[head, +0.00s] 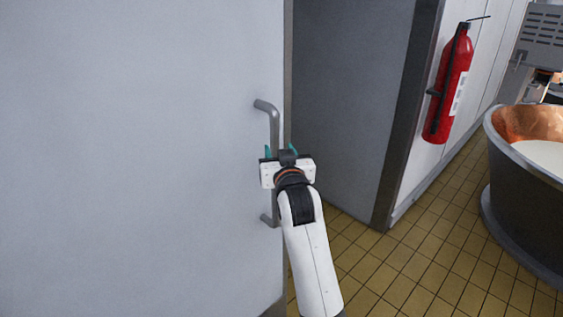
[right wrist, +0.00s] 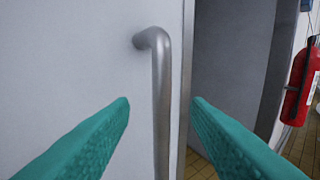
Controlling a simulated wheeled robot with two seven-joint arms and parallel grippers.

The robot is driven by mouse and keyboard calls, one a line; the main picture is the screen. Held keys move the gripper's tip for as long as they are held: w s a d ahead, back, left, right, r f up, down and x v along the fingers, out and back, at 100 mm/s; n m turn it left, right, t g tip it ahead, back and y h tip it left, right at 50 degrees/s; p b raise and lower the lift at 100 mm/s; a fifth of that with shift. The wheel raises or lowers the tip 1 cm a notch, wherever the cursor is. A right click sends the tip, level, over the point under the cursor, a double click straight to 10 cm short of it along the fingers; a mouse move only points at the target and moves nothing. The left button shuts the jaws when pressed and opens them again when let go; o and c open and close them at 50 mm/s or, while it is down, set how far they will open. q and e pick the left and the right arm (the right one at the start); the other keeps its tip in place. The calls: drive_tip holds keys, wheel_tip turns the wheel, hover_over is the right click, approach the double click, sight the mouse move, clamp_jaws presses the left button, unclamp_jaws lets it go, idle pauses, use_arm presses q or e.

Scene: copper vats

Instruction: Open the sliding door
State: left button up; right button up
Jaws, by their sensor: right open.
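The sliding door (head: 140,150) is a large pale grey panel filling the left of the head view. Its vertical metal handle (head: 274,125) is near the door's right edge; the handle also shows in the right wrist view (right wrist: 161,100). My right gripper (head: 280,151) is open at the handle's middle height and hides part of it. In the right wrist view its two teal fingers stand on either side of the handle bar, with gaps showing on both sides. How deep the bar sits between the fingers I cannot tell. My left gripper is out of view.
Right of the door's edge is a grey recessed surface (head: 345,90) ending at a dark post (head: 405,120). A red fire extinguisher (head: 450,85) hangs on the white wall beyond. A copper-lined vat (head: 525,205) stands at the far right. The tiled floor (head: 400,265) between is clear.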

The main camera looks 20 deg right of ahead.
drive_tip(key=shift+s+a, duration=0.25)
drive_tip(key=shift+s, duration=0.95)
